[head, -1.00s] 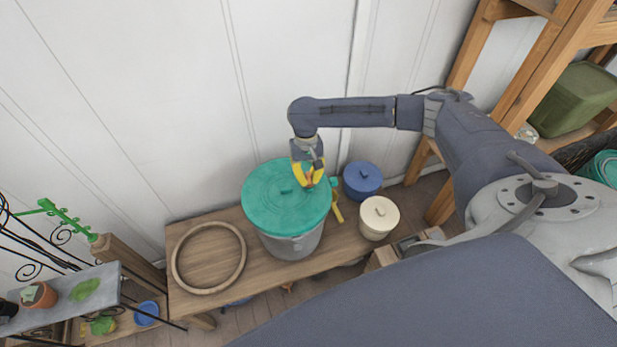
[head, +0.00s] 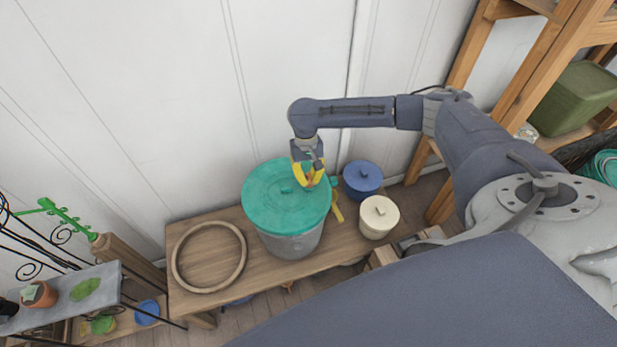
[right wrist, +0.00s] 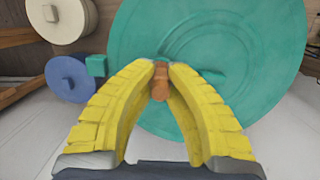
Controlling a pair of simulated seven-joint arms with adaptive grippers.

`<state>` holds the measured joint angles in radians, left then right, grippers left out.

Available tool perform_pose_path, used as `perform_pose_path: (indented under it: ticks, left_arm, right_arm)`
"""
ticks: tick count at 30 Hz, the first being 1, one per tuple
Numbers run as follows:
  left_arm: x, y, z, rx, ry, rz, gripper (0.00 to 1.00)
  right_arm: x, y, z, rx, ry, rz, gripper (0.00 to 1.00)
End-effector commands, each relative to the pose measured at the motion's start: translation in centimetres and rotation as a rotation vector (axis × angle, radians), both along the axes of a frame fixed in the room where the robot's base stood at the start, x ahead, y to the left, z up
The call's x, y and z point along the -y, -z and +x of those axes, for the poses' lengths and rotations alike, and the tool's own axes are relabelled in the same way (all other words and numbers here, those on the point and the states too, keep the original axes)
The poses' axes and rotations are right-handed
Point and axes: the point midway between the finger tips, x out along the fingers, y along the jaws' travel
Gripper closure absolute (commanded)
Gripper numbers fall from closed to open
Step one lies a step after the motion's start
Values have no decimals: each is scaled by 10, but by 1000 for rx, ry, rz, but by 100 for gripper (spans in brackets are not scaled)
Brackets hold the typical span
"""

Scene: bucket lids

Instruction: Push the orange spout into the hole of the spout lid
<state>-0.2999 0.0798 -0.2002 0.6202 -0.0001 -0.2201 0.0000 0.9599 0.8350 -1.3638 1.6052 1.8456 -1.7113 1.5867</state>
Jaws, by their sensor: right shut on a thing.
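The teal spout lid (head: 280,200) lies on top of a grey bucket (head: 292,243) on the wooden bench. My right gripper (head: 312,184) is over the right part of the lid, its yellow fingers pointing down. In the right wrist view, the yellow fingers (right wrist: 160,68) are shut on the orange spout (right wrist: 160,85), with the teal lid (right wrist: 215,40) right behind their tips. The hole is hidden behind the fingers and spout, so I cannot tell how far the spout sits in it. My left gripper is not in view.
A blue lidded pot (head: 362,180) and a cream lidded pot (head: 379,217) stand right of the bucket. A yellow object (head: 338,209) lies beside the bucket. A wooden ring (head: 177,265) lies on the bench at left. The white wall rises close behind.

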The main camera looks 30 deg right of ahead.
Motion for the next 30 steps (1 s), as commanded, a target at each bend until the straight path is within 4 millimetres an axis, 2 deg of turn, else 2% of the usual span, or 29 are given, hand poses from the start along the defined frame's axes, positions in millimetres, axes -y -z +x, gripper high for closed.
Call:
perform_pose_path:
  ticks: [26,27,30]
  left_arm:
    - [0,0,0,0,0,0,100]
    - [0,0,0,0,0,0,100]
    - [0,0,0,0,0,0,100]
  right_arm:
    - [0,5,0,0,0,0,100]
    - [0,5,0,0,0,0,84]
    - [0,5,0,0,0,0,72]
